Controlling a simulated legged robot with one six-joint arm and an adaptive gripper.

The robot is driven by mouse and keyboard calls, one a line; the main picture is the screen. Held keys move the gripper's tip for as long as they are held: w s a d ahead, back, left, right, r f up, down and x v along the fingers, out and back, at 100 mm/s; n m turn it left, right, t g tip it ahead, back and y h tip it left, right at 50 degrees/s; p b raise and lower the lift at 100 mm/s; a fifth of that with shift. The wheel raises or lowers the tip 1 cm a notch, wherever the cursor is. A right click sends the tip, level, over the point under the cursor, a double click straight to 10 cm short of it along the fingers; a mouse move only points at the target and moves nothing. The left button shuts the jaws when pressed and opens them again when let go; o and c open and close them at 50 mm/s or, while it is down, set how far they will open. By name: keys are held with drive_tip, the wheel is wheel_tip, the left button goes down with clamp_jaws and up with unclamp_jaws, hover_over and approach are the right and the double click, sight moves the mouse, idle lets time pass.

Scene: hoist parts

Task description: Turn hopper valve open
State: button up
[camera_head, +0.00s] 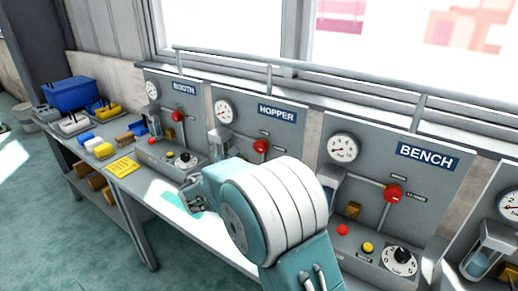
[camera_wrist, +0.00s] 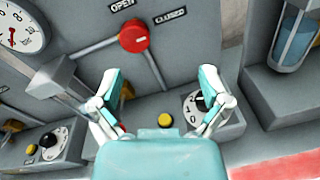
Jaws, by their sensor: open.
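The HOPPER panel (camera_head: 240,122) stands mid-row, between the BOOTH and BENCH panels. Its red round valve knob (camera_head: 261,146) shows just above my arm. In the wrist view a red valve knob (camera_wrist: 133,37) sits top centre on grey pipes, between an OPEN label (camera_wrist: 122,5) and a CLOSED label (camera_wrist: 170,17). Which label it is turned to is hard to tell. My gripper (camera_wrist: 157,98) is open and empty, its two fingers apart below the knob and not touching it. In the head view my gripper (camera_head: 190,197) is low, in front of the panels; my arm hides the lower HOPPER panel.
A yellow button (camera_wrist: 165,120) and a black dial (camera_wrist: 204,102) sit below the valve. A gauge (camera_wrist: 22,28) is at upper left. The BENCH panel (camera_head: 425,180) has its own red valve (camera_head: 393,193). Tools and a blue bin (camera_head: 70,92) occupy the bench's left end.

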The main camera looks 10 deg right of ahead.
sight(258, 148)
drive_tip(key=shift+n+t, duration=0.8)
drive_tip(key=shift+n, duration=0.1)
drive_tip(key=w+d, duration=0.1)
drive_tip(key=w, duration=0.2)
drive_tip(key=w+d, duration=0.2)
drive_tip(key=w, duration=0.1)
drive_tip(key=w+d+f, duration=0.1)
drive_tip(key=w, duration=0.2)
drive_tip(key=shift+w+d, duration=0.25)
drive_tip(key=shift+d, duration=0.05)
drive_tip(key=shift+c, duration=0.3)
drive_tip(key=c, duration=1.1)
